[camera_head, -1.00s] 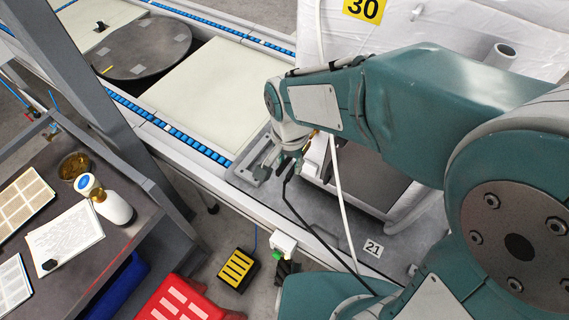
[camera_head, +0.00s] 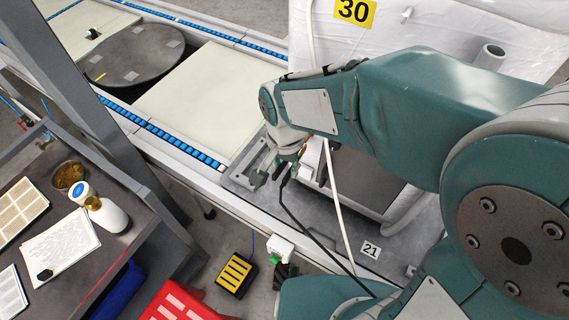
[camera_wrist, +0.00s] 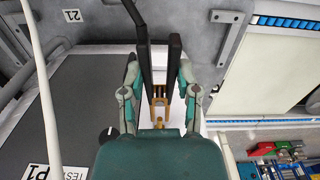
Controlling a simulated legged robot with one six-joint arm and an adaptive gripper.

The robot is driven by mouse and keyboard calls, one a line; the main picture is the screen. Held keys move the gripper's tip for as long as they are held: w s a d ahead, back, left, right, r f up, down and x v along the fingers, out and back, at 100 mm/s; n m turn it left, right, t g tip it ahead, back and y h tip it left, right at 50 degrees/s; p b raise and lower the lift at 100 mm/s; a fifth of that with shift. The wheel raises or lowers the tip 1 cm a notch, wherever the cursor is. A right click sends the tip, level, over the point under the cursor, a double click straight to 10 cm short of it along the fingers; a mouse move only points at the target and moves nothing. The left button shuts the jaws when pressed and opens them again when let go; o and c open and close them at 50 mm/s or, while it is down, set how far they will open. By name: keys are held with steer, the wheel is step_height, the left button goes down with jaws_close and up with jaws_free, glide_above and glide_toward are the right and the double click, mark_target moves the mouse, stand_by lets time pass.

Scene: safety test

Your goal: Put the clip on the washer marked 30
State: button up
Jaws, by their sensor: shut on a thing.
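The washer marked 30 (camera_head: 430,29) is a white, wrapped-looking body at the top right of the head view. Its yellow label 30 (camera_head: 355,11) is at the top edge. My gripper (camera_head: 276,169) is below and left of that label, over the grey floor plate. In the wrist view my gripper (camera_wrist: 159,62) is shut on the clip (camera_wrist: 174,72), which has two long black jaws and a brass-coloured middle. A black cable runs from the clip. The clip is apart from the label. My arm hides part of the washer.
The grey plate (camera_head: 335,226) bears a label 21 (camera_head: 370,249). A white hose (camera_head: 339,207) hangs near my gripper. A conveyor with blue rollers (camera_head: 178,138) lies left. A dark table (camera_head: 95,272) holds a bottle and papers. A yellow-black block (camera_head: 236,272) is on the floor.

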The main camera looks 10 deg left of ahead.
steer(key=shift+w+d, duration=0.3)
steer(key=shift+w, duration=0.45)
steer(key=shift+w+d, duration=0.3)
steer(key=shift+w, duration=0.4)
stand_by(0.7)
stand_by(0.4)
steer(key=o, duration=1)
steer(key=shift+o, duration=0.2)
steer(key=shift+r, duration=0.1)
step_height(320, 180, up, 12)
